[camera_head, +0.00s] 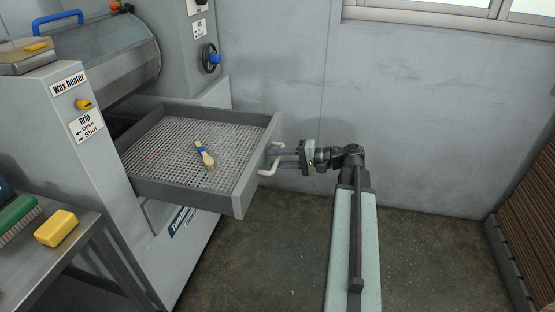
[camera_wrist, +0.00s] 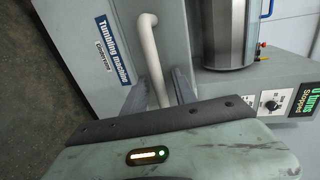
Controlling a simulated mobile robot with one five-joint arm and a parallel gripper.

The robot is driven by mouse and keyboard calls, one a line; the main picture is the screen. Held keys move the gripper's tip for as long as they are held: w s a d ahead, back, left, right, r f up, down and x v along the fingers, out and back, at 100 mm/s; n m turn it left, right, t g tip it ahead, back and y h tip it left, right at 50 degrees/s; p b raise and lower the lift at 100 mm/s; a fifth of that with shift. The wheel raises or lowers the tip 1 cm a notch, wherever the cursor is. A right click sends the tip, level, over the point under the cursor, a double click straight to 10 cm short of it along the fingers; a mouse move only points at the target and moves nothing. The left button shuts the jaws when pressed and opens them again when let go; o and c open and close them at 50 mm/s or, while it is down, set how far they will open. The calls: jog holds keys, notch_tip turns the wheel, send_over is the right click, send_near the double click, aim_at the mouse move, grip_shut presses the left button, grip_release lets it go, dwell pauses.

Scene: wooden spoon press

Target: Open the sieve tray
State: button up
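The sieve tray (camera_head: 243,186) is a grey drawer with a perforated metal floor, and it stands pulled well out of the machine's front. A wooden spoon (camera_head: 204,154) lies on its mesh. A white bar handle (camera_head: 268,171) is fixed to the tray's front panel; it also shows in the wrist view (camera_wrist: 152,52). My gripper (camera_head: 279,154) is at this handle, level with the tray front. In the wrist view the handle runs between the two fingers (camera_wrist: 160,92), which lie close on both sides of it. The handle's lower end is hidden by my gripper body.
The tumbling machine (camera_head: 205,215) stands behind the tray, with a wax heater (camera_head: 65,100) at its left. A metal bench (camera_head: 60,262) holds a yellow block (camera_head: 57,228) and a green brush (camera_head: 18,218). Floor (camera_head: 270,260) is clear; brown stacked slats (camera_head: 530,220) stand far right.

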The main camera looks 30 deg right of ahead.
jog(key=shift+a, duration=0.15)
jog(key=p+v, duration=0.1)
jog(key=v, duration=0.7)
jog(key=shift+w, duration=0.1)
